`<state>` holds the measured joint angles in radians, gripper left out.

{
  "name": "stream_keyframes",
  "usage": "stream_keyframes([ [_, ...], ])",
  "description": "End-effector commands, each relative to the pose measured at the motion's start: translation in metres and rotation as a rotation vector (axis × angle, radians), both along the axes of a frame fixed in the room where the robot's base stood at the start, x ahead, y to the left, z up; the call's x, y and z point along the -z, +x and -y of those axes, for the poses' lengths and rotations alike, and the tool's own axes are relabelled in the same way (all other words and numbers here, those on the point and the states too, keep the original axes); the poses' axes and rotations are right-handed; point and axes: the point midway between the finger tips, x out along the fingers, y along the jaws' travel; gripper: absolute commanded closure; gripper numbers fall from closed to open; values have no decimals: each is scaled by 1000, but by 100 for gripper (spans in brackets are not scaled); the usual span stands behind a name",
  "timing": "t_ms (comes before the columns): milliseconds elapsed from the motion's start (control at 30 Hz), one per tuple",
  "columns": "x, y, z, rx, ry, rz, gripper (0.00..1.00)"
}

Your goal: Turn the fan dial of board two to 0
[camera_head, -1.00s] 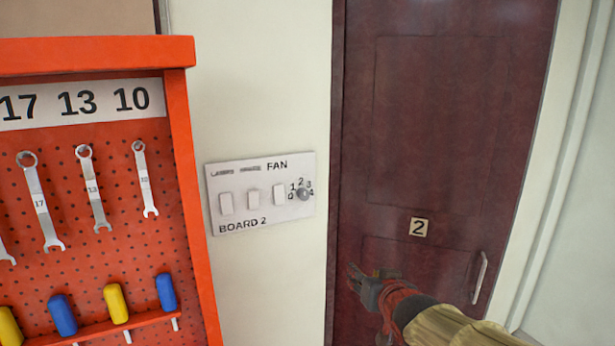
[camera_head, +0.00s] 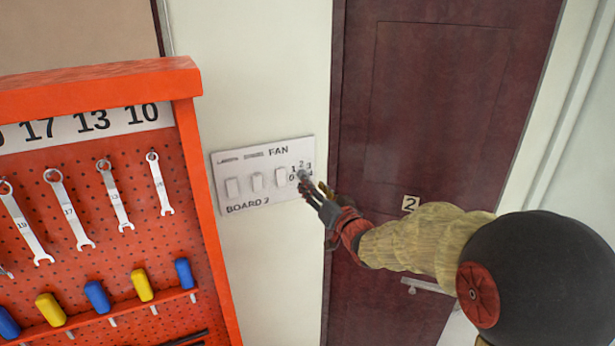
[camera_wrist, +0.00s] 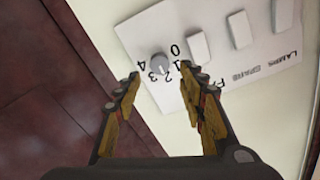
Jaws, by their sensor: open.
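Board two (camera_head: 240,199) is a white plate on the cream wall, with three white switches and the fan dial (camera_head: 302,174) at its right end. The dial is a small grey knob ringed by the numbers 0 to 4; it also shows in the wrist view (camera_wrist: 159,63). I cannot tell which number it points to. My gripper (camera_head: 313,191) is just below and right of the dial in the head view, partly covering the numbers. In the wrist view my gripper (camera_wrist: 160,76) is open and empty, its fingertips either side of the dial; contact is not clear.
An orange tool rack (camera_head: 186,130) with hanging wrenches and coloured handles stands left of the board. A dark red door (camera_head: 450,100) marked 2, with a metal handle (camera_head: 428,287), is right of it. Bare wall lies above and below the board.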

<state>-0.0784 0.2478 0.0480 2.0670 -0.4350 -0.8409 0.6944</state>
Motion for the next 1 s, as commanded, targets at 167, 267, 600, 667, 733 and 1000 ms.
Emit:
stream_keyframes([
  [167,-1,24,-10,1,-1,-1,59],
  [267,-1,34,-14,0,-1,0,59],
  [600,0,48,-19,2,-1,0,59],
  [667,0,48,-19,2,-1,0,59],
  [733,0,48,-19,2,-1,0,59],
  [1000,0,47,-19,2,-1,0,72],
])
